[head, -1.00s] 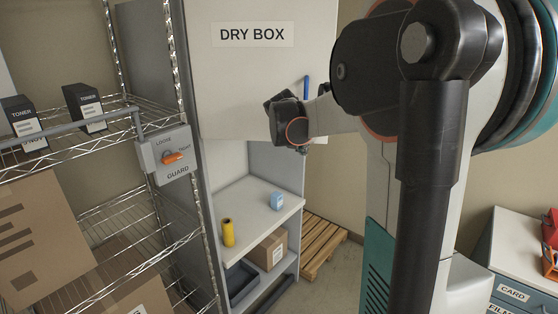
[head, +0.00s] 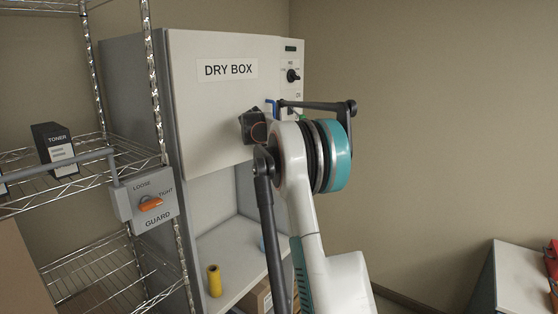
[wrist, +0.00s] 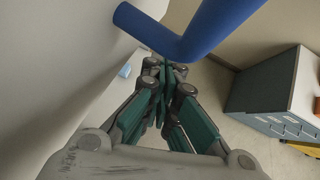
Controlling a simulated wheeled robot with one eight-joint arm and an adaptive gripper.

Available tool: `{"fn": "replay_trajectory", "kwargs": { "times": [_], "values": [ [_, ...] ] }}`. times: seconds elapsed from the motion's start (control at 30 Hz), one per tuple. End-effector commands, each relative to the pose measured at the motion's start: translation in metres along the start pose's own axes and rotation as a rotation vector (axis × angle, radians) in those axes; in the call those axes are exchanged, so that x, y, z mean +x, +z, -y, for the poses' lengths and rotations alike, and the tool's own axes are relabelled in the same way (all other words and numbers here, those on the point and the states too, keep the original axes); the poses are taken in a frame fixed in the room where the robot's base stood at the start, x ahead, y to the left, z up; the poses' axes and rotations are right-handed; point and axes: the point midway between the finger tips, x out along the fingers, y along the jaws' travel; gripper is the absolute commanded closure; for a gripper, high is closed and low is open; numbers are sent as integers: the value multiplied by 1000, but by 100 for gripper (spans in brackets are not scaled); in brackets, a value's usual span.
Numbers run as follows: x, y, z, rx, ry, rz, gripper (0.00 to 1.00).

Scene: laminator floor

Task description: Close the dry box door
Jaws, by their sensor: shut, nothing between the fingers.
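The dry box door (head: 215,115) is a pale panel with a DRY BOX label, at the centre left of the head view. It covers the upper cabinet. Its right edge is beside the control panel (head: 292,75); I cannot tell if it is fully flush. Its blue handle (head: 272,106) is near that edge, and the handle crosses the top of the wrist view (wrist: 190,38). My gripper (head: 253,127) is shut and empty, in front of the door just below and left of the handle. The wrist view shows its fingers (wrist: 165,78) together. Contact with the door is unclear.
A wire rack (head: 85,165) stands at the left with a toner box (head: 54,150) and a guard switch box (head: 148,203). A yellow roll (head: 214,281) stands on the open shelf below the door. A cabinet (head: 515,280) is at the lower right.

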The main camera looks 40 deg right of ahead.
Motion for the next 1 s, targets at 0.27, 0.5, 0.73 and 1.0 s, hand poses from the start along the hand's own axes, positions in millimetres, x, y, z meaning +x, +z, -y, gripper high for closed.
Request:
{"fn": "replay_trajectory", "kwargs": {
  "times": [0.27, 0.5, 0.73, 1.0],
  "values": [
    [13, 13, -36, -57, 57, 0, 100],
    [17, 17, -51, -89, 90, 1, 100],
    [18, 18, -53, -96, 95, 1, 100],
    [18, 18, -53, -95, 95, 0, 100]
  ]
}}
